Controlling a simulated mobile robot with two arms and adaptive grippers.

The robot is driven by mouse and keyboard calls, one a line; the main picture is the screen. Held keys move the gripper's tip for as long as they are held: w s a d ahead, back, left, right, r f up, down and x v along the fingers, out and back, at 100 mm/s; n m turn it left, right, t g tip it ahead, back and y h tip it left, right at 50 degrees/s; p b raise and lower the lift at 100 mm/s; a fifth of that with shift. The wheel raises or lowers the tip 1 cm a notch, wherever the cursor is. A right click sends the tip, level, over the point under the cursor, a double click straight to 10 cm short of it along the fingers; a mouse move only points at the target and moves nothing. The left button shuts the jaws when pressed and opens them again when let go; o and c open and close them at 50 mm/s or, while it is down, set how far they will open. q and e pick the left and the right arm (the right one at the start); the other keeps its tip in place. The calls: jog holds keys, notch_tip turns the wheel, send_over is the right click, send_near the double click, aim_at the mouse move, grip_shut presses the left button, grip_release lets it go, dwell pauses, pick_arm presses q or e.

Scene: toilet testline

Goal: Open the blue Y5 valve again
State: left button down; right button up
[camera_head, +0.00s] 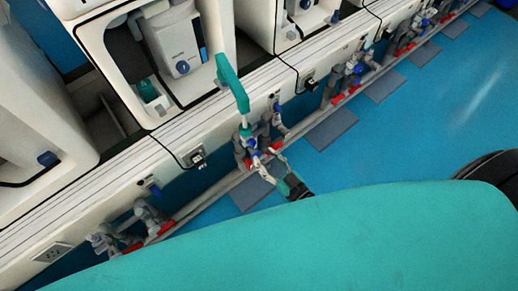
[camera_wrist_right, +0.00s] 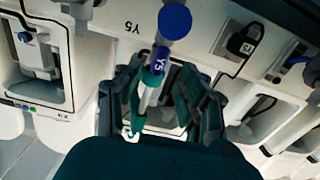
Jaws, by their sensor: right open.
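My right gripper (camera_wrist_right: 160,82) is open, with one finger on each side of the labelled part. I cannot tell whether the fingers touch it. In the head view the right gripper (camera_head: 265,156) is small, beside a group of grey pipes and blue valve parts (camera_head: 252,144) below the white bench. The exact valve is hard to make out there. My left gripper is not in view.
A teal bar (camera_head: 231,80) stands above the pipes; I cannot tell what it belongs to. A grey pipe with more valve groups (camera_head: 352,72) runs along the bench. A black padlock-like part (camera_wrist_right: 243,40) is at the right. The blue floor (camera_head: 435,110) is open.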

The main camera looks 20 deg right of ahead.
jog(key=v, duration=0.7)
jog(key=shift+r, duration=0.1)
notch_tip(320, 180, down, 13)
jog(key=s+d+m+g+h, duration=0.1)
jog(key=g+h, duration=0.2)
jog(key=g, duration=0.4)
jog(key=s+d+f+m+g+h, duration=0.1)
jog(key=s+d+f+g+h, duration=0.15)
jog(key=s+f+g, duration=0.65)
pick_arm(q)
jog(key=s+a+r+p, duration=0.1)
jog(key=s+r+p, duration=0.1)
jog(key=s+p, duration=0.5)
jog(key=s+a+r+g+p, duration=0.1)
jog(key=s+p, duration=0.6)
jog(key=p, duration=0.1)
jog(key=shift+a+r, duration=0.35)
pick_arm(e)
jog(key=s+d+r, duration=0.1)
jog(key=s+r, duration=0.1)
jog(key=s, duration=0.5)
jog(key=s+d+r, duration=0.1)
jog(key=s+r, duration=0.1)
jog(key=s, duration=0.6)
jog(key=shift+s+d+r+h, duration=0.25)
jog(key=shift+s+r+h, duration=0.05)
jog(key=shift+h, duration=0.05)
